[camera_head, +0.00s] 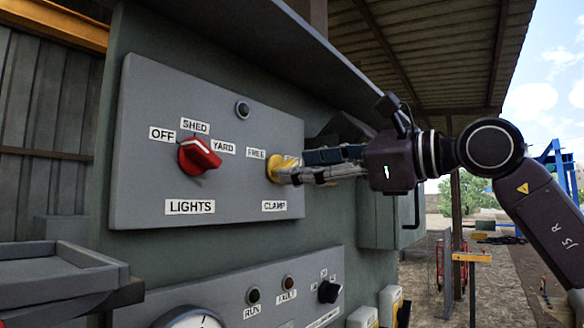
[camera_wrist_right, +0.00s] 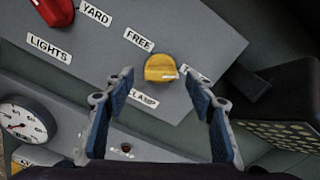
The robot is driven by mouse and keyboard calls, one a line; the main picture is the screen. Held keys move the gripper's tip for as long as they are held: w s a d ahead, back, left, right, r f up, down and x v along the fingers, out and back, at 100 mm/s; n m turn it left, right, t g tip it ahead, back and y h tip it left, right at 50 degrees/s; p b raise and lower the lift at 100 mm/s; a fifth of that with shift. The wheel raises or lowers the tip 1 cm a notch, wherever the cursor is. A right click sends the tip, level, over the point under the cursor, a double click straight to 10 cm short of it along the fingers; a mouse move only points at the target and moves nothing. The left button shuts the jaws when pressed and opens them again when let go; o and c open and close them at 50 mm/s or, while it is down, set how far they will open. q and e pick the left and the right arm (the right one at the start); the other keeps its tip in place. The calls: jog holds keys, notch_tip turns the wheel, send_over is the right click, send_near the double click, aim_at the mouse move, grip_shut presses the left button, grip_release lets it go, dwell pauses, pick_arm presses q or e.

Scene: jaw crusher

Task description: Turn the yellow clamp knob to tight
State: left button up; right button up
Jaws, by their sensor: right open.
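The yellow clamp knob (camera_head: 275,168) sits on the upper grey panel, right of the red lights knob. My left gripper is not in view.
The red lights knob (camera_head: 199,156) is on the same panel (camera_head: 140,120). A lower panel (camera_head: 200,290) carries a gauge (camera_head: 190,318), lamps and a black knob (camera_head: 328,291). A grey tray (camera_head: 60,275) juts out at lower left. A hood overhangs the panels.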

jog(key=v, duration=0.9)
jog(key=shift+f, duration=0.1)
